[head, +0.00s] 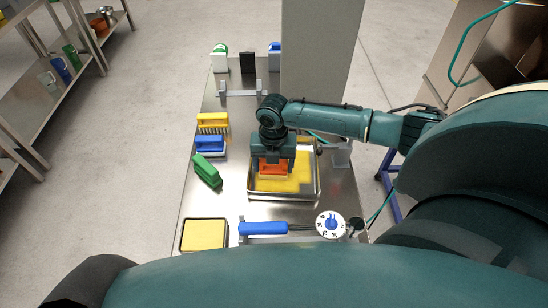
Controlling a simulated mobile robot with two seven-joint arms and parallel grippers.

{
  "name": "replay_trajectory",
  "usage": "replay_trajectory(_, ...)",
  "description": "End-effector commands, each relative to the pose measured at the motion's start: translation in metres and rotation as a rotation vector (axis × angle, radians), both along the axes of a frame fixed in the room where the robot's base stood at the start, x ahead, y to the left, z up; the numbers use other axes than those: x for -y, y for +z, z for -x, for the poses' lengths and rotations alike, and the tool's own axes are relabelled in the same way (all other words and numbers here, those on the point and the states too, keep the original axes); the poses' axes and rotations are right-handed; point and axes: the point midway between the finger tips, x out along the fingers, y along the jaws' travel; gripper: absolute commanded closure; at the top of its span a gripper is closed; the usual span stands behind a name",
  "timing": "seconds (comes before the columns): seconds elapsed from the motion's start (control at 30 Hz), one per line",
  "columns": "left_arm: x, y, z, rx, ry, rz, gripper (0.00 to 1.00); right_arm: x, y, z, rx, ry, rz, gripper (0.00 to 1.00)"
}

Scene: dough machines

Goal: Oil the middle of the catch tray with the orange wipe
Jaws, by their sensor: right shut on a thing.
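The orange wipe (273,168) is a small orange block. My right gripper (273,160) points down and is shut on it, over the left and middle part of the catch tray (282,199). The tray is a shallow metal pan on the steel table. A yellow area (296,184) covers much of its floor, with grey metal bare around it. The wipe looks low and close to the tray floor; I cannot tell if it touches. The gripper hides the tray's back left part. My left gripper is out of view.
Left of the tray lie a yellow brush (212,122), a blue brush (209,145) and a green brush (207,171). In front are a yellow pad in a container (204,235), a blue-handled tool (263,228) and a round dial (331,224). A grey column rises behind.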

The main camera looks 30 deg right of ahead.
Motion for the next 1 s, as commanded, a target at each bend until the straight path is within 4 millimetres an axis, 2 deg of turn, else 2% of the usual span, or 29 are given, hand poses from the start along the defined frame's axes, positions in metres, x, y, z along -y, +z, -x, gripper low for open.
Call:
replay_trajectory(0.2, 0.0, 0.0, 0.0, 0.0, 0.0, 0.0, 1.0, -0.009, -0.001, 0.014, -0.001, 0.0, 0.001, 0.46)
replay_trajectory(0.37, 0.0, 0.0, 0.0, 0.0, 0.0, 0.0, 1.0, -0.01, -0.001, 0.017, -0.001, -0.002, 0.001, 0.46)
replay_trajectory(1.0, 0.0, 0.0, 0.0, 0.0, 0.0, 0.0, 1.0, 0.02, -0.003, 0.038, -0.003, -0.003, 0.003, 0.46)
